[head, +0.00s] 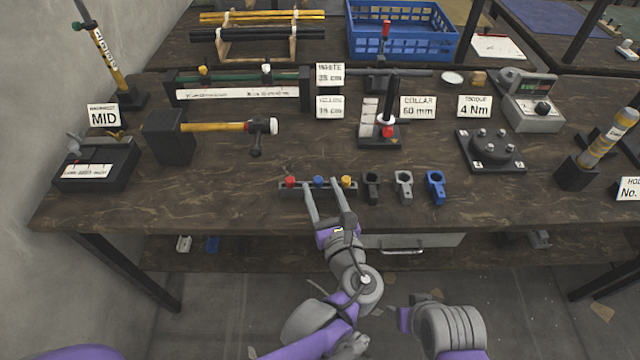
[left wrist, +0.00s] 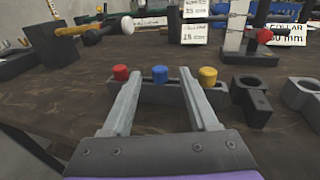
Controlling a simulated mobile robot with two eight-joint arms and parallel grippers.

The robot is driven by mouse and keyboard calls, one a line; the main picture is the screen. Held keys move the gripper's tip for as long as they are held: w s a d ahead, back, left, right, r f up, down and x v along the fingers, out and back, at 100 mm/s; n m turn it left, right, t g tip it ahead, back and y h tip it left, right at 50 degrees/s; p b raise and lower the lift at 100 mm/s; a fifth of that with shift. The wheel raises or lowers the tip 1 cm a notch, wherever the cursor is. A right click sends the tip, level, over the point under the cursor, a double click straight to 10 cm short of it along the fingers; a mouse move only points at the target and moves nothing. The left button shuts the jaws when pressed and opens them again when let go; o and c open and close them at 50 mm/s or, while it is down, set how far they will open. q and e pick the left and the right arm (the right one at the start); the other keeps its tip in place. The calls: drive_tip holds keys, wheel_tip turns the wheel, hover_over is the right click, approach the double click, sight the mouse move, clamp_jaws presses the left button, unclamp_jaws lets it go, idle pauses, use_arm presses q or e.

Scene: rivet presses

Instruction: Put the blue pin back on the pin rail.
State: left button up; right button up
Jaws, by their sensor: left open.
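The pin rail (head: 331,187) is a low grey bar near the bench's front edge, and it also shows in the left wrist view (left wrist: 158,95). The blue pin (head: 318,180) stands upright at the middle of the rail, its cap (left wrist: 160,75) level with the others. A red pin (head: 290,181) is to its left and a yellow pin (head: 346,180) to its right. My left gripper (head: 322,186) is open, with one finger on each side of the blue pin and visible gaps to its cap. The pins' lower parts are hidden. My right gripper is not in view.
Black, grey and blue collars (head: 404,186) stand just right of the rail. A hammer (head: 220,127) on a dark block lies behind to the left. A collar gauge (head: 379,135) stands behind. The bench top left of the rail is clear.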

use_arm(q)
drive_tip(key=v, duration=0.9)
drive_tip(key=shift+p, duration=0.45)
drive_tip(key=shift+s, duration=0.1)
